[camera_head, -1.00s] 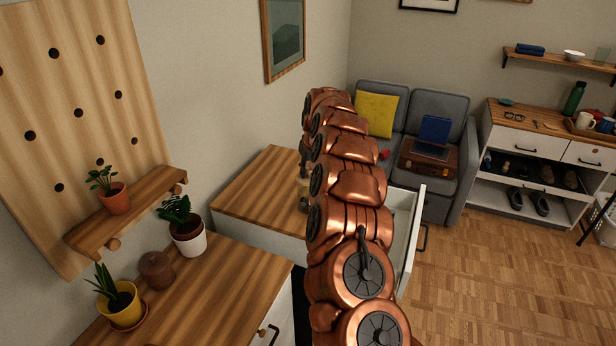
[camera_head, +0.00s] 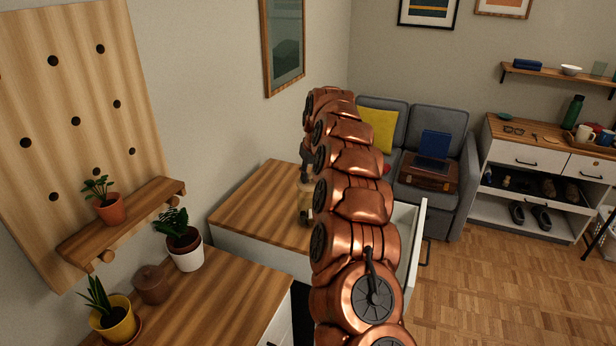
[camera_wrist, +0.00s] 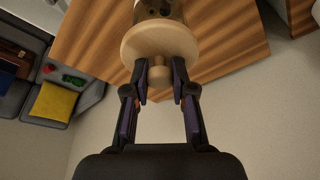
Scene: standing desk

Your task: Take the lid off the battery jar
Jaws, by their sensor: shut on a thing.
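The battery jar (camera_wrist: 159,9) stands on the wooden desktop, partly hidden behind my arm in the head view (camera_head: 305,203). Dark contents show through its clear wall in the wrist view. Its round pale wooden lid (camera_wrist: 135,42) has a knob (camera_wrist: 159,75) pointing toward my wrist camera. My gripper (camera_wrist: 160,82) is shut on the lid's knob, one finger on each side. The lid looks to be against the jar's mouth; I see no clear gap between them. In the head view my arm hides most of the gripper.
The jar's desk (camera_head: 250,205) has an open white drawer (camera_head: 411,225) on its right. A nearer wooden top (camera_head: 215,290) holds potted plants and a brown lidded pot (camera_head: 151,285). A grey sofa (camera_head: 436,122) and a shoe cabinet (camera_head: 520,160) stand farther back.

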